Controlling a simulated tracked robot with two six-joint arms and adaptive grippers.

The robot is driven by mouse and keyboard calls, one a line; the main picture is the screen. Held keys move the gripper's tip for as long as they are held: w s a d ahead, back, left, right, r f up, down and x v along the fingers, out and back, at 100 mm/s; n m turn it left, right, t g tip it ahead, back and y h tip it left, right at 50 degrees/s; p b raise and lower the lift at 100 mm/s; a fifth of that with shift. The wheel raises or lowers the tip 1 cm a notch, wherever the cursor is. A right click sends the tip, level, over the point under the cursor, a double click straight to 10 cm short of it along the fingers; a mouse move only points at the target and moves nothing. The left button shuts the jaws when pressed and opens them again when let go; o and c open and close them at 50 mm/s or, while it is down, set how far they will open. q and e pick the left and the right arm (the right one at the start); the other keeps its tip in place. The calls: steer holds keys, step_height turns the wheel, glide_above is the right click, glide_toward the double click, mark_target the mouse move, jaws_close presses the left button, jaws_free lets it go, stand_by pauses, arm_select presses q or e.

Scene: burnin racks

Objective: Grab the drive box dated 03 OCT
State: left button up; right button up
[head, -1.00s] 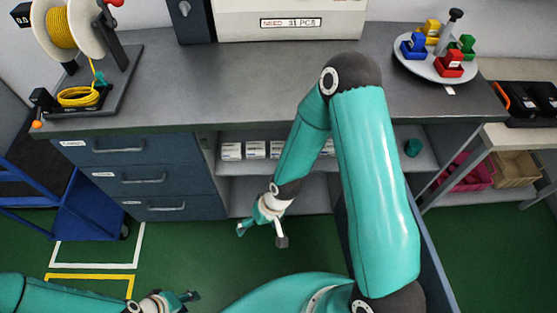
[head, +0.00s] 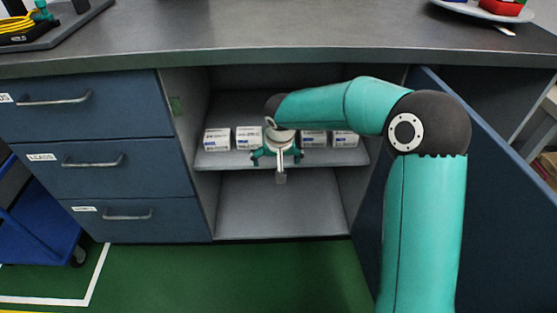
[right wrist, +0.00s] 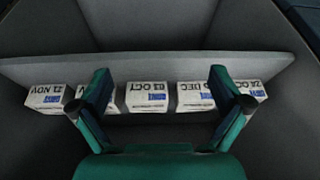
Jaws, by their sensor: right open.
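Several small white drive boxes stand in a row on the cabinet's middle shelf (head: 220,162). In the right wrist view their labels appear upside down. The middle one, the 03 OCT drive box (right wrist: 147,97), shows between my fingers. In the head view it is hidden behind my right gripper (head: 278,156). This gripper is open and empty in front of the row, its fingers spread to either side of that box in the right wrist view (right wrist: 160,76). I cannot tell how much gap is left. My left gripper is out of view.
A box dated 21 NOV (right wrist: 46,97), a DEC box (right wrist: 193,96) and another OCT box (right wrist: 250,90) stand in the same row. The lower compartment (head: 280,210) is empty. An open blue door (head: 500,190) stands right of the opening, drawers (head: 95,160) left.

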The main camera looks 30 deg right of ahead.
steer(key=shift+m+h, duration=0.4)
steer(key=w+d, duration=0.5)
steer(key=w, duration=0.2)
steer(key=w+d+b, duration=0.1)
steer(key=w+d, duration=0.2)
steer(key=shift+w+d, duration=0.2)
steer(key=shift+d, duration=0.15)
steer(key=b+x, duration=0.1)
steer(key=x, duration=0.3)
steer(key=shift+b, duration=0.3)
steer(key=shift+w+d+f, duration=0.15)
steer(key=shift+w+f, duration=0.1)
steer(key=shift+f, duration=0.2)
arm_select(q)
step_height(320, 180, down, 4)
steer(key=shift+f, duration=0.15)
arm_select(e)
steer(key=shift+r, duration=0.1)
steer(key=c, duration=1.1)
